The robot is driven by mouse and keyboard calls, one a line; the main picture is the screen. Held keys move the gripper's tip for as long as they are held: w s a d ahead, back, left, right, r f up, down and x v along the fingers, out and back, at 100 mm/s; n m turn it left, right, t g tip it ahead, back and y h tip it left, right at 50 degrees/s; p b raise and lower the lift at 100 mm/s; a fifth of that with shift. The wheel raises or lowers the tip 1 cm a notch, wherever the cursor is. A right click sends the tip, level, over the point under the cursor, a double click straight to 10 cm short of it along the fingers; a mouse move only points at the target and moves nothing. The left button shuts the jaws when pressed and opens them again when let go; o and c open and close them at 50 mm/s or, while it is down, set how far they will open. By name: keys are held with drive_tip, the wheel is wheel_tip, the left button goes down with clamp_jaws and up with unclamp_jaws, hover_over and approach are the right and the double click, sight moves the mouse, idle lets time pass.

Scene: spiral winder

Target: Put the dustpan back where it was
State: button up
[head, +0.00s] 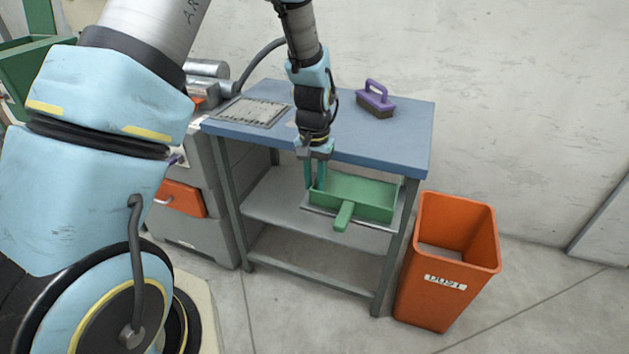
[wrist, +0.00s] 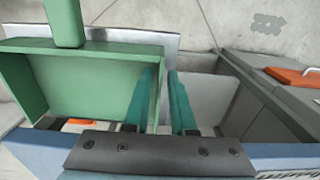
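The green dustpan (head: 362,196) is at the front right of the blue-topped bench, below its top, with its handle (head: 344,216) toward me. It looks level, over a thin grey plate (head: 320,211); the head view suggests that it rests there. My gripper (head: 316,183) points down at the dustpan's left side. In the wrist view, the teal fingers (wrist: 160,104) stand either side of one side wall of the dustpan (wrist: 75,85). A gap shows between the wall and the right finger, so the gripper looks open.
The bench top (head: 385,140) carries a purple-handled brush (head: 376,99) and a grey grate (head: 253,112). An orange dust bin (head: 445,265) stands at the bench's right. A grey machine (head: 190,235) stands at its left. The floor in front is clear.

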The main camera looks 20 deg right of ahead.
drive_tip(key=shift+o, duration=0.7)
wheel_tip(320, 180, up, 12)
drive_tip(key=b, duration=0.2)
drive_tip(key=s+a+n, duration=0.2)
drive_tip(key=a+n, duration=0.1)
drive_tip(key=a, duration=1.2)
drive_tip(key=s+a+n+t, duration=0.1)
drive_tip(key=a+n, duration=0.3)
drive_tip(key=a, duration=1.1)
drive_tip(key=shift+s+r+t, duration=0.2)
drive_tip(key=shift+s+t, duration=0.1)
drive_tip(key=shift+s, duration=0.2)
drive_tip(key=shift+a, duration=0.1)
